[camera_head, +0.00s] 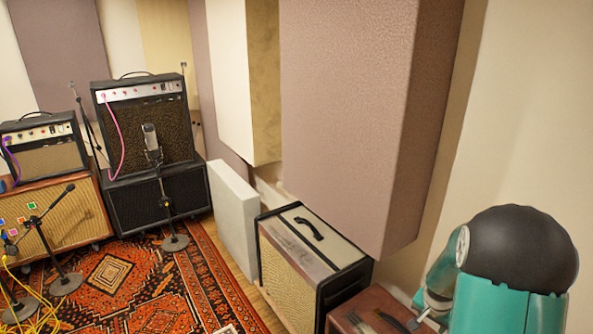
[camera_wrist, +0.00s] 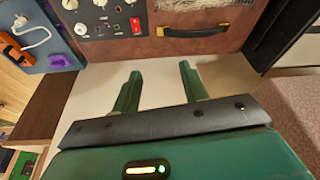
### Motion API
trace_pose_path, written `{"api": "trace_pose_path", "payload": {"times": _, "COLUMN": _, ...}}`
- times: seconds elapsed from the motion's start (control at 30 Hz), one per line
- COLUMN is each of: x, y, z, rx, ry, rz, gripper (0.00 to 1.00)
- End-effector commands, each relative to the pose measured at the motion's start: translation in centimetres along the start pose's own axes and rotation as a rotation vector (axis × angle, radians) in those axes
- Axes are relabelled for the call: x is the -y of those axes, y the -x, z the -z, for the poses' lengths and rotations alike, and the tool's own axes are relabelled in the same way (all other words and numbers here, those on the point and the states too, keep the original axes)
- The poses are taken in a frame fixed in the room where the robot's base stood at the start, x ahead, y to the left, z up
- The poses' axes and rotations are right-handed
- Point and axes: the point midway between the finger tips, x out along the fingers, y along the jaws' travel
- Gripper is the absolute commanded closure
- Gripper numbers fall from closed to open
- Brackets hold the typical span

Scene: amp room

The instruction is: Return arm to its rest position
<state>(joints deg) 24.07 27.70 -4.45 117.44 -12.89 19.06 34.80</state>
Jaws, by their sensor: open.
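My gripper (camera_wrist: 158,78) shows in the wrist view, with two green fingers spread apart and nothing between them. It hovers over a pale flat surface (camera_wrist: 85,112), facing a brown amp (camera_wrist: 205,16) with a control panel, a red switch and a black handle. The fingertips look apart from the amp. In the head view, part of my teal arm (camera_head: 490,300) with a black dome stands at the lower right, close to the beige wall. The fingers cannot be made out in the head view.
A blue-grey panel (camera_wrist: 38,36) with orange and purple pieces lies left of the gripper. In the head view, a cream-topped amp (camera_head: 318,242), a brown case (camera_head: 375,306) and a large mauve wall panel (camera_head: 350,100) stand left of my arm. Microphone stands (camera_head: 172,240) stand on the rug.

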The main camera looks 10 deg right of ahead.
Motion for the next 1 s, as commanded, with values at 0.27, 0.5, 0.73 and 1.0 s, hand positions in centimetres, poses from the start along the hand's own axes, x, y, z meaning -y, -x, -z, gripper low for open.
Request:
{"api": "trace_pose_path", "payload": {"times": 0.27, "x": 4.2, "y": 12.2, "z": -2.7, "rx": -0.044, "ry": 0.181, "rz": 0.076, "gripper": 0.56}}
{"api": "trace_pose_path", "payload": {"times": 0.5, "x": 5.8, "y": 21.0, "z": -7.2, "rx": -0.075, "ry": 0.346, "rz": 0.143, "gripper": 0.56}}
{"api": "trace_pose_path", "payload": {"times": 0.73, "x": 5.7, "y": 28.0, "z": -12.5, "rx": -0.108, "ry": 0.509, "rz": 0.212, "gripper": 0.56}}
{"api": "trace_pose_path", "payload": {"times": 1.0, "x": 4.0, "y": 33.9, "z": -19.4, "rx": -0.15, "ry": 0.71, "rz": 0.293, "gripper": 0.56}}
